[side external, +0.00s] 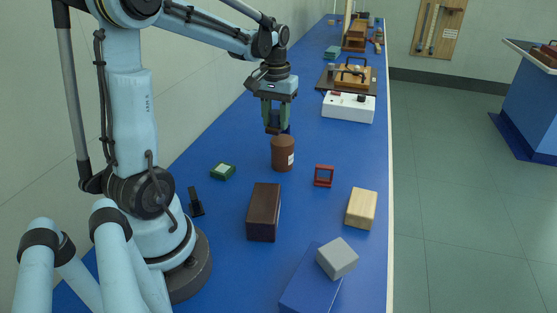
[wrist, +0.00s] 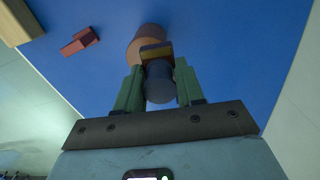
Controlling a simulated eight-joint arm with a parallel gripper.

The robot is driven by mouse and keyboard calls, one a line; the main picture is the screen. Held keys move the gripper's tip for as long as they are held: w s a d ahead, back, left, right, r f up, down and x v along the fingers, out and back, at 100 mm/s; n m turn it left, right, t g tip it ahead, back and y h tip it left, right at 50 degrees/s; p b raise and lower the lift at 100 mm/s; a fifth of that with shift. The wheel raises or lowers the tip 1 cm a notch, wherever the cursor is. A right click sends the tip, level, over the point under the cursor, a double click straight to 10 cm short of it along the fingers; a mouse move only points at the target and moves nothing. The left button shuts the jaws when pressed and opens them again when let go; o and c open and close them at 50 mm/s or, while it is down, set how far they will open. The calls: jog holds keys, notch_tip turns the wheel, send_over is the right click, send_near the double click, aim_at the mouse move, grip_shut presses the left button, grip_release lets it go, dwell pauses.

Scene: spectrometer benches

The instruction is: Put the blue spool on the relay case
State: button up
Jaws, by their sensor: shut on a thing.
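My gripper (side external: 276,118) is shut on the blue spool (side external: 284,128), a small dark blue cylinder. In the wrist view the spool (wrist: 160,86) sits between the two green fingers of my gripper (wrist: 158,84). A small brownish-yellow piece shows at its far end. In the side view my gripper hangs above the bench, just above and behind a brown canister (side external: 283,155). I cannot tell for sure which thing is the relay case; a dark brown box (side external: 263,208) lies nearer the camera, and a white box with knobs (side external: 348,107) stands farther back.
A green block (side external: 223,171), a black stand (side external: 196,202), a red frame (side external: 324,176), a pale wooden block (side external: 361,209) and a grey block (side external: 337,258) on a blue box (side external: 305,285) are spread over the blue bench (side external: 235,140). The bench's right edge is near the wooden block.

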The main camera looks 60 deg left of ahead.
jog(key=s+d+r, duration=0.3)
jog(key=s+d, duration=0.2)
jog(key=d, duration=0.5)
jog(key=n, duration=0.1)
send_near(264, 201)
jog(key=shift+f, duration=2.95)
jog(key=shift+f, duration=0.15)
jog(key=o, duration=1.1)
jog(key=shift+c, duration=0.2)
